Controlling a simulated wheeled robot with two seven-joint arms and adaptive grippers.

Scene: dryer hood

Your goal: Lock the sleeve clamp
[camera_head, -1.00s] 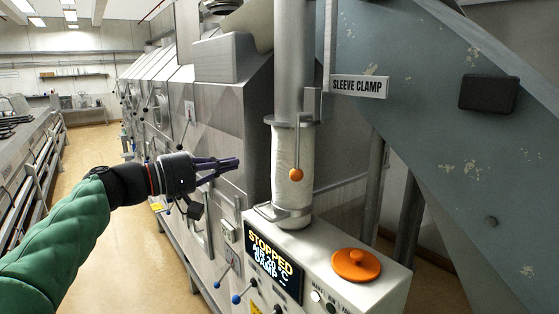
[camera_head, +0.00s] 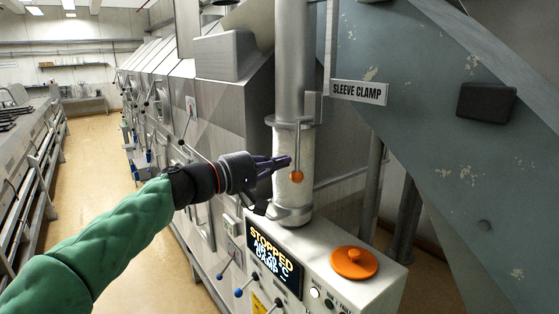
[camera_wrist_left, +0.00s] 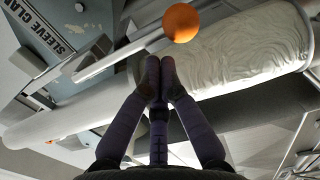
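The sleeve clamp's lever (camera_head: 297,150) is a thin rod with an orange ball knob (camera_head: 297,176), hanging down in front of the white sleeve (camera_head: 284,149). Its upper end is at the metal collar (camera_head: 291,122) below the grey duct. My left gripper (camera_head: 288,161) points right, its fingertips just left of the lever, near the knob. In the left wrist view the fingertips (camera_wrist_left: 159,74) are drawn together with nothing between them. The knob (camera_wrist_left: 181,22) appears beyond and above them, apart from the fingers. My right gripper is not in view.
A control box with a display reading STOPPED (camera_head: 271,263) and an orange mushroom button (camera_head: 354,262) stands below the sleeve. A SLEEVE CLAMP sign (camera_head: 358,92) hangs at the right on a large blue-grey panel (camera_head: 440,120). Blue-knobbed levers stick out below my gripper.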

